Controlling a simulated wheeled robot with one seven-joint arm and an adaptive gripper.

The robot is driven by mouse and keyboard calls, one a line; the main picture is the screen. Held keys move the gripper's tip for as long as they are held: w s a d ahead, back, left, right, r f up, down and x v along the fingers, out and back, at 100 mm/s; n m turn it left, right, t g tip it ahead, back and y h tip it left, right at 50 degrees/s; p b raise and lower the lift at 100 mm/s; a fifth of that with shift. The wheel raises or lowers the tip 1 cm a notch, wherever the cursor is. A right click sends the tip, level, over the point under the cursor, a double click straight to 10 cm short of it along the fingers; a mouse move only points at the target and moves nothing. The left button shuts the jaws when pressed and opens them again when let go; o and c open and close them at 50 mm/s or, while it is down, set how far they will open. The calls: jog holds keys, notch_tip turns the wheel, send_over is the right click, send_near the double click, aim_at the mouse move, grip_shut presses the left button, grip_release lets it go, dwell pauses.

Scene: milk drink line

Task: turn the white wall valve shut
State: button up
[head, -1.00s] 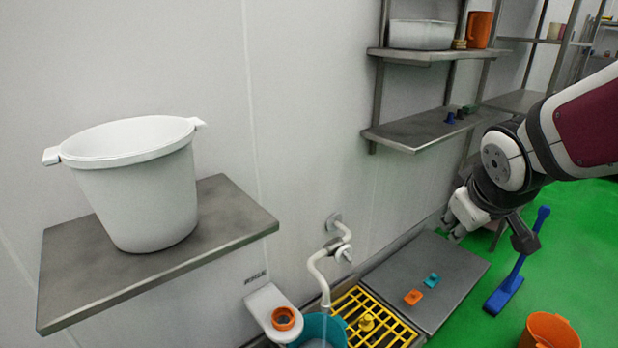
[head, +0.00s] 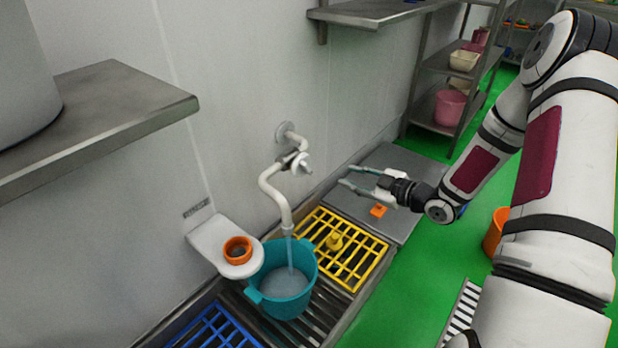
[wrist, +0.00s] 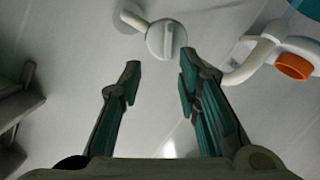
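The white wall valve (head: 301,163) sits on a white pipe coming from the wall, and its round knob with a raised ridge shows in the wrist view (wrist: 167,40). The curved spout (head: 273,190) below it pours water into a teal bucket (head: 302,256). My gripper (head: 350,176) is open and empty, pointing at the wall to the right of the valve in the head view. In the wrist view my two green-padded fingers (wrist: 158,70) are spread apart with the knob just beyond the tips, between them and toward the right one. They appear apart from it.
A white wall bracket (head: 209,236) holds an orange ring (head: 238,250) left of the bucket. A steel shelf (head: 125,103) juts out at left. An orange piece (head: 378,211) lies on the grey platform (head: 400,165) under my gripper.

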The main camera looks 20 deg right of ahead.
aim_at(309, 169)
jog(key=w+a+f+b, duration=0.1)
jog(key=w+a, duration=0.2)
jog(key=w+a+f+t+y+b, duration=0.1)
jog(key=w+a+b, duration=0.1)
jog(key=w+a, duration=0.1)
jog(key=w+a+f+y+b, duration=0.1)
jog(key=w+a+b, duration=0.1)
jog(key=w, duration=0.2)
jog(key=shift+w+a+f+t, duration=0.1)
jog(key=shift+a+f+t, duration=0.25)
jog(key=shift+a+t, duration=0.05)
grip_shut()
